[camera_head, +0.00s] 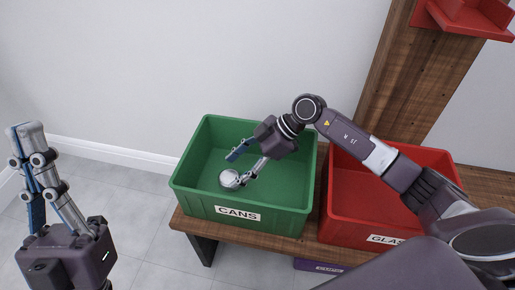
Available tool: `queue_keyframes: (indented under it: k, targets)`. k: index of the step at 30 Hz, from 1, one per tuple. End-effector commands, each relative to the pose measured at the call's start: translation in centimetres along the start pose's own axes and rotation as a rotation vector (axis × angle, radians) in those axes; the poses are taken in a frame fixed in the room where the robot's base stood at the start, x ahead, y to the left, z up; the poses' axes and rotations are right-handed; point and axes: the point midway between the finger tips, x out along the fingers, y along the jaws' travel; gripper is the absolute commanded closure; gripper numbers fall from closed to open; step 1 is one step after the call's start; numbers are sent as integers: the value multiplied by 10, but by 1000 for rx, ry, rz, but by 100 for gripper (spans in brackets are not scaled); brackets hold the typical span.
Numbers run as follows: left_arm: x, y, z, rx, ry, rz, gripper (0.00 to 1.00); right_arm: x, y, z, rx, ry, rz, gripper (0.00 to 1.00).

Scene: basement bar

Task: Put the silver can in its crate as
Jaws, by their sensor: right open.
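The silver can (229,179) is inside the green crate (238,214) labelled CANS, with its round, pale end facing up. My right gripper (237,169) reaches down into this crate from the right. Its fingers are apart, one behind the can and one at its right edge. I cannot tell whether the fingertips touch the can. My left gripper (27,129) is at the far left, pointing up, away from the crates. Its fingers overlap from this angle, and I see nothing held in it.
A red crate (343,207), its label partly hidden by my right arm, stands right of the green one on a wooden bench (196,227). A purple item (318,265) shows below. A wooden post (418,85) and wall are behind. Floor at left is clear.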

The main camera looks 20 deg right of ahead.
Motion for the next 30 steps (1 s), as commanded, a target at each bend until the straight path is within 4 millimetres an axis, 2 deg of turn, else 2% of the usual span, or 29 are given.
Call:
queue_keyframes:
  k: [7, 15, 21, 30]
  targets:
    - [-1, -6, 58, 16, -270, -8, 100, -36, 0, -1, 0, -1, 1, 40]
    - [-24, -13, 111, 28, -539, -20, 100, -72, 0, -1, 0, 0, 1, 40]
    - [-39, -17, 132, 33, -655, -25, 100, -86, 0, 0, 0, 0, -1, 40]
    - [-44, -18, 138, 35, -688, -27, 100, -90, 0, 0, -1, 1, -1, 40]
